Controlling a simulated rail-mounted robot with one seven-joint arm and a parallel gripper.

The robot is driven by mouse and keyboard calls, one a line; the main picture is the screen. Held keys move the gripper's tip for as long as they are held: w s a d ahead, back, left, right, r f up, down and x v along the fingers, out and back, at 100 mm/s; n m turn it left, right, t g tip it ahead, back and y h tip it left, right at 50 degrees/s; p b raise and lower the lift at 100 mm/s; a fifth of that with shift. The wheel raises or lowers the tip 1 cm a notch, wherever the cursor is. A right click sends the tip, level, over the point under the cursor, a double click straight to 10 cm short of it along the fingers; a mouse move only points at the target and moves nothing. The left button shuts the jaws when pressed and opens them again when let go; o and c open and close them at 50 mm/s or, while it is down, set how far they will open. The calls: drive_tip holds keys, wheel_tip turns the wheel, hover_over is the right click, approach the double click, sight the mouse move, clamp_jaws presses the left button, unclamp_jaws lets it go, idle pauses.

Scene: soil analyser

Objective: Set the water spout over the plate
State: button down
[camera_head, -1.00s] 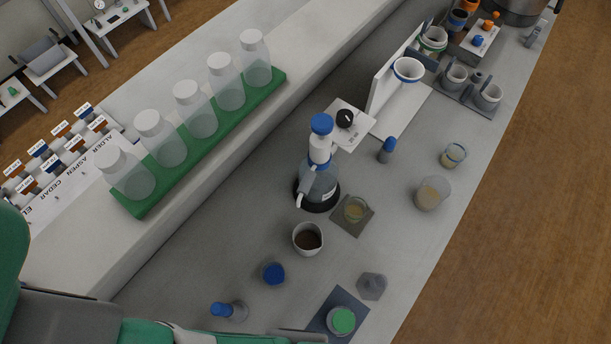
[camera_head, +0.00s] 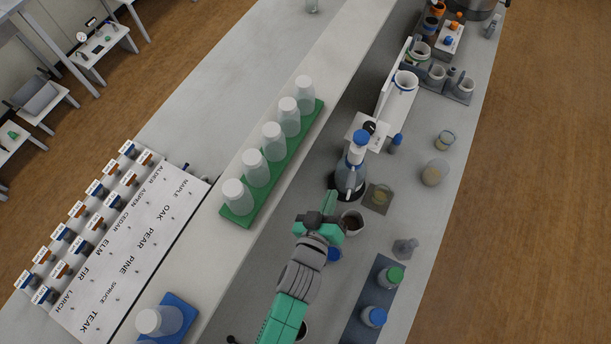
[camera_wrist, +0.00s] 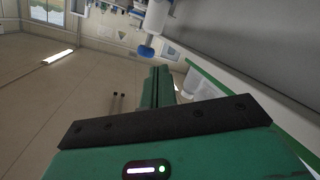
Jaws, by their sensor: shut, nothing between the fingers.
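In the wrist view a blue cap (camera_wrist: 146,52) on a white part shows beyond my fingertips (camera_wrist: 160,72).
A cup of dark liquid (camera_head: 352,222) stands close right of my gripper. Beakers (camera_head: 434,173) and a blue-topped vial (camera_head: 396,142) stand to the right.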

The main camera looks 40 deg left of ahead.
sight(351, 181)
drive_tip(key=shift+s+f, duration=0.35)
drive_tip(key=shift+f, duration=0.3)
drive_tip(key=shift+s+f, duration=0.35)
drive_tip(key=shift+f, duration=0.25)
drive_tip(key=shift+w, duration=0.1)
drive_tip(key=w+a+f+b, duration=0.1)
drive_tip(key=w+f+b, duration=0.4)
drive_tip(key=w+b, duration=0.4)
drive_tip(key=shift+w+f, duration=0.2)
drive_tip(key=shift+w, duration=0.3)
